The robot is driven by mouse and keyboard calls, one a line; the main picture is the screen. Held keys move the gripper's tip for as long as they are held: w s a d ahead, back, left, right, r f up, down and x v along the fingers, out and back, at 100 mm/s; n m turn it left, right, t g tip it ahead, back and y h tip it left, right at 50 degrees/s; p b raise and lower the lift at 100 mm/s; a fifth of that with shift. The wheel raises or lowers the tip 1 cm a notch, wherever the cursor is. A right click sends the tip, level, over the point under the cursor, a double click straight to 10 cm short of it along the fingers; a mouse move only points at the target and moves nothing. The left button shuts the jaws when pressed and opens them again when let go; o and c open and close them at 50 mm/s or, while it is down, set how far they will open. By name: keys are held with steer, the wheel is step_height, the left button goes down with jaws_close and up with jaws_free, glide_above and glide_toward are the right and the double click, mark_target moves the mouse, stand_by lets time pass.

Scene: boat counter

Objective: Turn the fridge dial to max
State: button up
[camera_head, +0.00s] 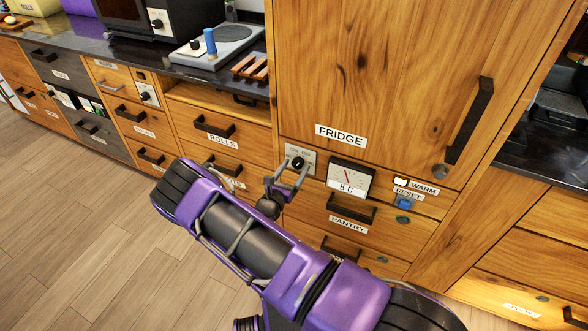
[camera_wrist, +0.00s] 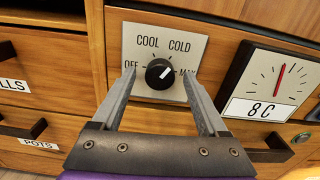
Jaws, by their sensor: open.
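The fridge dial is a round black knob (camera_wrist: 160,73) on a pale plate (camera_wrist: 181,43) marked OFF, COOL, COLD and MAX. Its white pointer line is tilted up and to the right, roughly toward COLD. In the head view the dial plate (camera_head: 301,155) sits under the FRIDGE label (camera_head: 341,134). My gripper (camera_wrist: 160,82) is open, with one finger on each side of the knob. I cannot tell whether either finger touches it. The fingers also show in front of the plate in the head view (camera_head: 286,180).
A gauge (camera_wrist: 267,85) reading 8 C stands right of the dial. A WARM indicator (camera_head: 401,183) and a blue RESET button (camera_head: 404,203) are farther right. The PANTRY drawer handle (camera_head: 351,208) juts out below. Open floor (camera_head: 75,220) lies to the left.

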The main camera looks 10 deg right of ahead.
jaws_close()
steer(key=shift+m, duration=0.4)
steer(key=m, duration=0.5)
steer(key=shift+m, duration=0.4)
steer(key=m, duration=0.5)
steer(key=shift+b, duration=0.35)
steer(key=shift+f+m, duration=0.1)
steer(key=shift+m, duration=0.2)
jaws_free()
steer(key=shift+s, duration=0.1)
